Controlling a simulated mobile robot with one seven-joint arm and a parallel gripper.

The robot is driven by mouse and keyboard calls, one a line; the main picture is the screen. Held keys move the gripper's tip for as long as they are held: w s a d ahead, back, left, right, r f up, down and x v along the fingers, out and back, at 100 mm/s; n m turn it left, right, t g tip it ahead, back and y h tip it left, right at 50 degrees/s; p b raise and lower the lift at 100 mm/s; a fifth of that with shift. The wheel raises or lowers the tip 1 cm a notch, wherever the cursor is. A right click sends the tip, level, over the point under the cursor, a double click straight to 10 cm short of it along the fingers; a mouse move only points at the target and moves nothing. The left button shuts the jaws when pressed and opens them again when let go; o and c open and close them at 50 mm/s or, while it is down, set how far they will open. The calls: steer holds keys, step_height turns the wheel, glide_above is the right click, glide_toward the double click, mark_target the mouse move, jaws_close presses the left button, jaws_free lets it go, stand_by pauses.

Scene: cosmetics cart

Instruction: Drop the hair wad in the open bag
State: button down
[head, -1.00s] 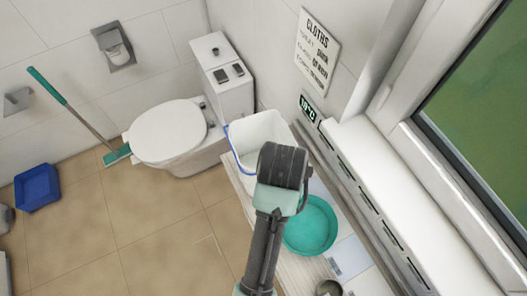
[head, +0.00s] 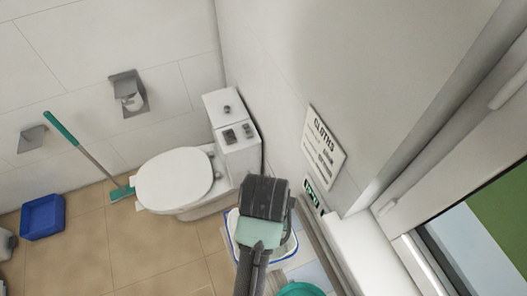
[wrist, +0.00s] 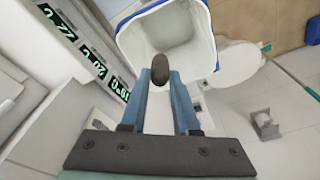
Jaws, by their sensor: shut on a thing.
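The hair wad (wrist: 160,66) is a small dark oval lump in the wrist view. My gripper (wrist: 162,78) is shut on it, with the wad between the tips of its two blue fingers. The open bag (wrist: 198,52) is white inside with a blue rim, and its mouth lies behind the wad in the picture. The wad appears over the mouth; its height above it is unclear. In the head view the bag (head: 291,246) is largely hidden by my arm, and the wad and fingertips are hidden.
A white toilet (head: 175,180) stands left of the bag. A wall with a cloths sign (head: 323,148) and a window ledge (head: 355,245) are close on the right. A teal basin (head: 300,289) shows at the bottom edge. A blue tub (head: 42,217) sits on the floor at left.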

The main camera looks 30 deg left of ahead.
steer(key=shift+f, duration=2.3)
steer(key=c, duration=0.6)
jaws_free()
steer(key=shift+w, duration=0.1)
